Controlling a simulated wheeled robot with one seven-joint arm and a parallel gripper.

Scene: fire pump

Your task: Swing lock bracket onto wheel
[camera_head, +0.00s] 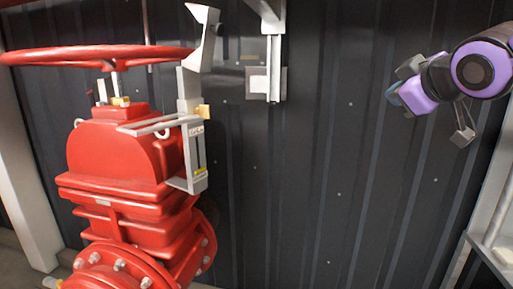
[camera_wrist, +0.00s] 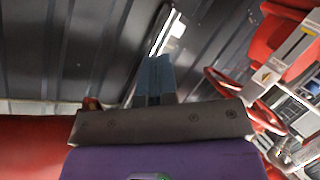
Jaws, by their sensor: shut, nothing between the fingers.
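The red handwheel (camera_head: 95,55) lies flat on top of the red valve body (camera_head: 115,155) at the left of the head view. The grey metal lock bracket (camera_head: 203,40) stands on the valve's right side, above a slotted upright plate with a small brass knob. Its flared upper end is at the wheel's right rim and leans to the right; I cannot tell whether it touches the rim. My gripper (camera_head: 397,93) is at the upper right, well to the right of the bracket and apart from it. In the wrist view its fingers (camera_wrist: 155,80) are together and empty.
A dark ribbed wall (camera_head: 320,200) stands behind everything, with a grey wall fitting (camera_head: 268,75) between bracket and gripper. A pale frame (camera_head: 492,225) is at the right edge. The wrist view shows other red wheels (camera_wrist: 222,82) at right and red piping (camera_wrist: 30,145) at left.

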